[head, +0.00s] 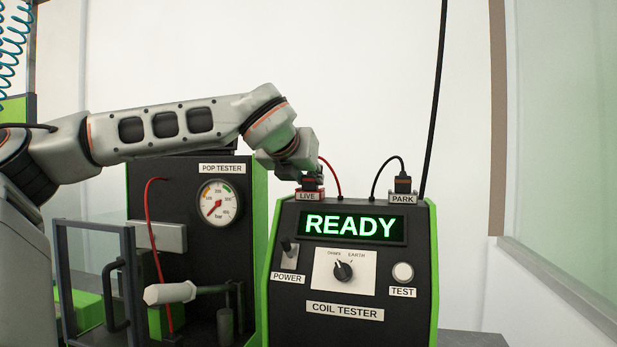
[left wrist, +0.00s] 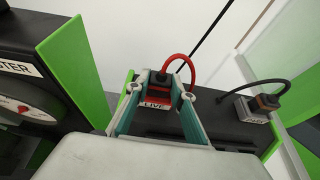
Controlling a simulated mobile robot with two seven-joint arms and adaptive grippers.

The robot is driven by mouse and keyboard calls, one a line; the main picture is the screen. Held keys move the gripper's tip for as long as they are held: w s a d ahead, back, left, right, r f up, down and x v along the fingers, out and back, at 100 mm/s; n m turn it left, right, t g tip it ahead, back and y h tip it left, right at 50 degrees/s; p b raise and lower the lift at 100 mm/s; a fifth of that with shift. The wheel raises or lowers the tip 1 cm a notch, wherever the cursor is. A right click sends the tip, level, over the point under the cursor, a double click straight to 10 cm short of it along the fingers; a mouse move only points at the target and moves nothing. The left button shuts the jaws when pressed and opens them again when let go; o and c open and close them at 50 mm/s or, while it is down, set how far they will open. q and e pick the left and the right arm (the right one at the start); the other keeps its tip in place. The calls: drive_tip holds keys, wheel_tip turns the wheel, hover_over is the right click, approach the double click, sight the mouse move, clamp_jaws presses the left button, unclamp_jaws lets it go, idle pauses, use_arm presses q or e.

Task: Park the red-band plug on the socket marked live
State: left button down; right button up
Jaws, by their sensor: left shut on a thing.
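The dark red-band plug (head: 311,184) with a red cable is at the LIVE socket (head: 307,196), on the tester's top left. In the left wrist view the plug (left wrist: 159,76) stands directly over the red block labelled LIVE (left wrist: 156,104). It looks seated, but the fingers partly hide the joint. My left gripper (left wrist: 163,92) is shut on this plug, one finger on each side. In the head view the gripper (head: 308,177) reaches down from the upper left. My right gripper is not in view.
A second dark plug (head: 403,184) with an orange band and black cable sits on the PARK socket (head: 402,198). The coil tester (head: 350,318) display reads READY. The pop tester (head: 165,200) stands close on the left. A black cable (head: 434,105) hangs at the right.

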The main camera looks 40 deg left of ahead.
use_arm(q)
drive_tip(key=shift+r, duration=0.1)
drive_tip(key=c, duration=1.7)
unclamp_jaws()
drive_tip(key=v, duration=1.2)
drive_tip(key=shift+d, duration=0.1)
